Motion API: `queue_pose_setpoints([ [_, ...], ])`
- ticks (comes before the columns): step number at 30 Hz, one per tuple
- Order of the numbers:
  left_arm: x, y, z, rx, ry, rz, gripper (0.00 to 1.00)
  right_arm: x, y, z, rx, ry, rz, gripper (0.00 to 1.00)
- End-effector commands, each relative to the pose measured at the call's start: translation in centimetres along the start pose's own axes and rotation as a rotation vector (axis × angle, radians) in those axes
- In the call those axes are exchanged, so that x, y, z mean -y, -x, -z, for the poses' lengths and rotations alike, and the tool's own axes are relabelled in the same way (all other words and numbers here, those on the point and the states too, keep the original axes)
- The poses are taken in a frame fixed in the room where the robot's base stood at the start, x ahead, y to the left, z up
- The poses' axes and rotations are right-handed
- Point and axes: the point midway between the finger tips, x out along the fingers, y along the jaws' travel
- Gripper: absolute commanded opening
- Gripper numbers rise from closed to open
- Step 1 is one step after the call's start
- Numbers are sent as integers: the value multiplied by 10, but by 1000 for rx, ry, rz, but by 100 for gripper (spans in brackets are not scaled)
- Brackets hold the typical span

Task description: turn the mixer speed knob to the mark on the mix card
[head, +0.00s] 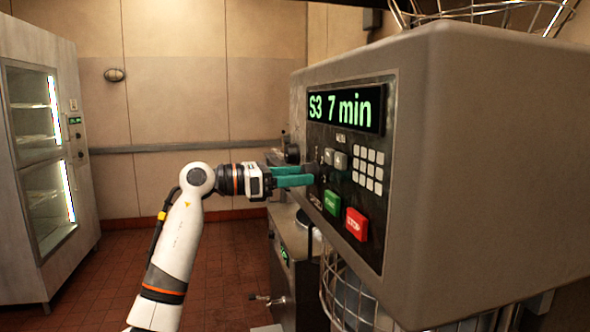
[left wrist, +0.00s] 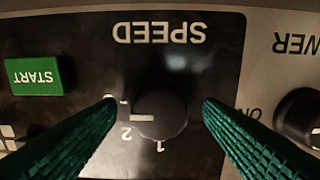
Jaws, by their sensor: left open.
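The speed knob (left wrist: 165,108) is a dark round dial on the mixer's black panel, under the upside-down word SPEED in the left wrist view. Its pale pointer bar points left in that view, close to the 2; a 1 is also legible, and other marks are partly hidden by a finger. My left gripper (head: 311,176) is open, its green fingers on either side of the knob with gaps showing. In the head view the fingers largely hide the knob. The mixer display (head: 345,108) reads "S3 7 min". No separate mix card is recognisable. My right gripper is out of view.
The green START button (head: 332,203), red STOP button (head: 356,224) and a pale keypad (head: 368,170) are close to the fingers. A dark power knob (left wrist: 300,117) is beside the speed knob. A glass-doored cabinet (head: 40,150) stands at the left; the floor between is clear.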

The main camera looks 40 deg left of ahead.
Motion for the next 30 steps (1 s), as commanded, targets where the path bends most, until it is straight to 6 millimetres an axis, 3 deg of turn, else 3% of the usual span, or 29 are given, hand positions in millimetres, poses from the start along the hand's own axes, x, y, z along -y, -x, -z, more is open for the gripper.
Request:
queue_pose_setpoints([
  [9, 0, -2, -1, 0, 0, 0, 60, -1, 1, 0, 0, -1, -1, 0],
  [17, 0, -2, -1, 0, 0, 0, 18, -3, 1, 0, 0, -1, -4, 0],
  [30, 0, -2, 0, 2, 106, 2, 17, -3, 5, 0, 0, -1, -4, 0],
])
